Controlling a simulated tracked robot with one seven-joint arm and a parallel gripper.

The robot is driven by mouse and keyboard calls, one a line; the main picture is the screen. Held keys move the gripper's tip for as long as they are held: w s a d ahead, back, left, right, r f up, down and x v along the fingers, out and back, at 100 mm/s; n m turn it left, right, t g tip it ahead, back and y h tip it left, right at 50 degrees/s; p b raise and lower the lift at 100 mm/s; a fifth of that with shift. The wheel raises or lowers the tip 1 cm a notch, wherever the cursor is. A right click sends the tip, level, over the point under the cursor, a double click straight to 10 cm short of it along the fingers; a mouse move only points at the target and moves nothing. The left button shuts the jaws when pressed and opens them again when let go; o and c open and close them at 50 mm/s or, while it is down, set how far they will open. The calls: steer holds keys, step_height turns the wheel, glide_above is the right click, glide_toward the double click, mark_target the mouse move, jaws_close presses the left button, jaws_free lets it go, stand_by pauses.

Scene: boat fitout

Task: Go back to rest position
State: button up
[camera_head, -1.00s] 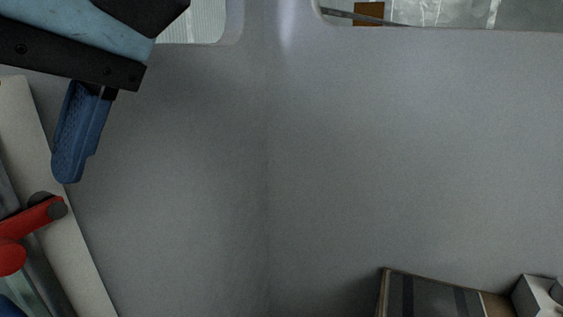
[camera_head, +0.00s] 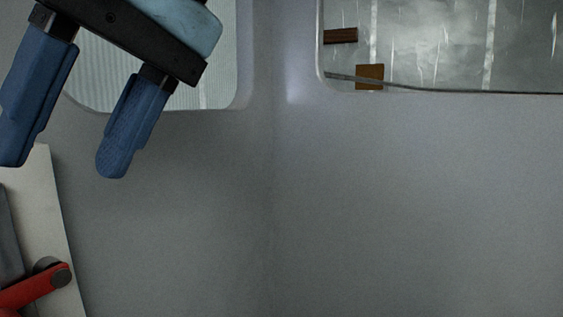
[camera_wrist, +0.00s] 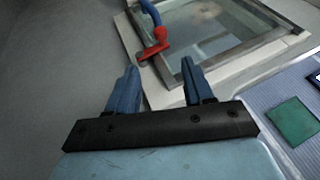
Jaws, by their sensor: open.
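My gripper (camera_head: 65,168) is at the upper left of the head view, with its two blue fingers pointing down and spread apart. It also shows in the wrist view (camera_wrist: 156,82), open with nothing between the fingers. In the head view it is in front of the grey wall and the left window. A red handle (camera_head: 36,288) on a pale frame (camera_head: 38,200) is below it at the lower left. The wrist view shows the red handle (camera_wrist: 155,48) with a blue part, ahead of the fingers and apart from them.
A framed glass panel (camera_wrist: 205,38) lies beyond the fingers. A green square (camera_wrist: 292,121) is on a ribbed surface at the right of the wrist view. Windows open in the grey wall (camera_head: 400,200), which is bare in the middle and right.

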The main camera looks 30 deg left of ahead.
steer(key=w+d+f+m+t, duration=0.3)
steer(key=w+d+f+m, duration=0.2)
steer(key=w+d, duration=0.65)
steer(key=w+d+f+m+t, duration=0.35)
steer(key=w+d+f, duration=0.2)
steer(key=w, duration=1.05)
steer(key=w+d+f+m+t+h, duration=0.1)
steer(key=d+f+m, duration=0.2)
steer(key=d, duration=0.6)
steer(key=w+d+f+m+t+h, duration=0.1)
steer(key=d+f+m, duration=0.2)
steer(key=d+f, duration=0.3)
steer(key=d+f+m+t+h, duration=0.1)
steer(key=d+f+m, duration=0.3)
steer(key=d, duration=1)
steer(key=shift+w+d+f+h, duration=0.2)
steer(key=shift+w+h, duration=0.2)
steer(key=shift+h, duration=0.2)
